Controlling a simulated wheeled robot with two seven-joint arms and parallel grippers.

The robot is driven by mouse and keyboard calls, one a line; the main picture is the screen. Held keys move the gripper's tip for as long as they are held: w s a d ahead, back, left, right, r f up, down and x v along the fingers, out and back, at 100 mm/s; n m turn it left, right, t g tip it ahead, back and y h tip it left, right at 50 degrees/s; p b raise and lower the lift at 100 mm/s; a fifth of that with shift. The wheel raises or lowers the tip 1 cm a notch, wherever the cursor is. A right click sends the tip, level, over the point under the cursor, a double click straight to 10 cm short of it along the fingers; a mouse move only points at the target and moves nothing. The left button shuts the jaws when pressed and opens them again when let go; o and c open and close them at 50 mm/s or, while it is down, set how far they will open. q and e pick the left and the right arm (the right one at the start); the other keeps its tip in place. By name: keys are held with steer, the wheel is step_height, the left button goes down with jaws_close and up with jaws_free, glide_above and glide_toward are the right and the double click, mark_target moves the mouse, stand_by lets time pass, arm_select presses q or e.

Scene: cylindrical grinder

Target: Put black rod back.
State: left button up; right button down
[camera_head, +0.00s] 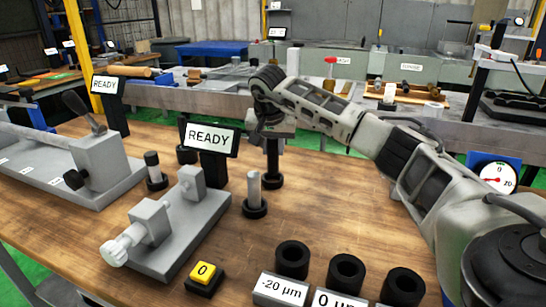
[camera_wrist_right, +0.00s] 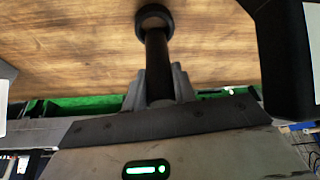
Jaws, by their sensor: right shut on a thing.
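The black rod (camera_head: 272,156) stands upright at the back middle of the wooden bench. Its lower end meets a round black holder (camera_head: 271,181); I cannot tell how deep it sits. My right gripper (camera_head: 273,132) is above the holder, shut on the upper part of the rod. In the right wrist view the rod (camera_wrist_right: 157,50) runs from between my fingers (camera_wrist_right: 160,88) to the black ring of the holder (camera_wrist_right: 153,16). The rod's top is hidden by the gripper. My left gripper is not in view.
A grey rod (camera_head: 254,188) in a black holder stands nearby, in front. A READY display (camera_head: 211,137) and grey gauge fixture (camera_head: 171,232) are left of the rod. Another rod (camera_head: 153,168) stands farther left. Several black rings (camera_head: 346,272) sit in front.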

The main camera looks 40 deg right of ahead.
mark_target(273, 157)
steer(key=shift+f, duration=1.45)
steer(key=shift+f, duration=0.2)
steer(key=c, duration=1.1)
jaws_free()
steer(key=shift+c, duration=0.2)
steer(key=v, duration=1.2)
steer(key=shift+r+p, duration=0.2)
steer(key=shift+p, duration=0.15)
steer(key=shift+w, duration=0.1)
